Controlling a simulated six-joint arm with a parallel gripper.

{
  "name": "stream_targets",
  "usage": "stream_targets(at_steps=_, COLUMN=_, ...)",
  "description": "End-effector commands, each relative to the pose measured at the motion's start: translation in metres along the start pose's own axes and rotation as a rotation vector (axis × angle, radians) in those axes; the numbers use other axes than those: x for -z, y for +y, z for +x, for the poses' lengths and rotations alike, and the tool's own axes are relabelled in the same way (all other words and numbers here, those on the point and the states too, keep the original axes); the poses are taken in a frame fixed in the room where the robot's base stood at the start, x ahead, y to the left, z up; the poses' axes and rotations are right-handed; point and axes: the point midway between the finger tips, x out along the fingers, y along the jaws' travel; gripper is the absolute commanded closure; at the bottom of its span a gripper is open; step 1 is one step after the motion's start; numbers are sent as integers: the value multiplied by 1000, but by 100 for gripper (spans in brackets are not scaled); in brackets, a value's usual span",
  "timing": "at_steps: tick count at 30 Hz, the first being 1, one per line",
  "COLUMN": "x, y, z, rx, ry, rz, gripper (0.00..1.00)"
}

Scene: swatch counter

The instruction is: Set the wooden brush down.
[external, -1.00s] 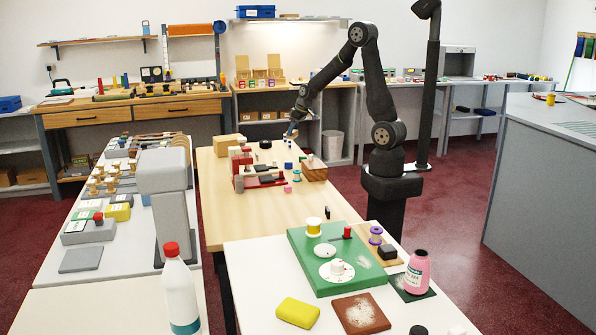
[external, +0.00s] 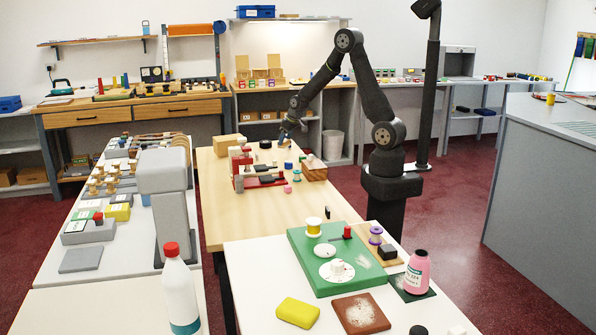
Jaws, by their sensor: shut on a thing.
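My gripper (external: 284,138) is low over the far part of the light wooden table (external: 222,212), pointing down. It is small in the external view and is shut on what I take to be the wooden brush. The brush's outline is too small to make out at the fingertips, and I cannot tell whether it touches the table. A blue cylinder (external: 288,165) stands just in front of the gripper, towards the camera.
A black round piece (external: 265,144) lies left of the gripper. The table's near part is clear.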

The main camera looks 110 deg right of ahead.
Motion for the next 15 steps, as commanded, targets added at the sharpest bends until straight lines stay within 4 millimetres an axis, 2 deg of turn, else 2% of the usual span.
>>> stream_targets(at_steps=5, x=0, y=-6, z=9, rx=1, ry=-2, rz=0, gripper=63)
stream_targets(at_steps=12, x=-13, y=-6, z=39, rx=1, ry=-4, rz=1, gripper=63)
stream_targets(at_steps=15, x=-14, y=-5, z=43, rx=0, ry=0, rz=1, gripper=63)
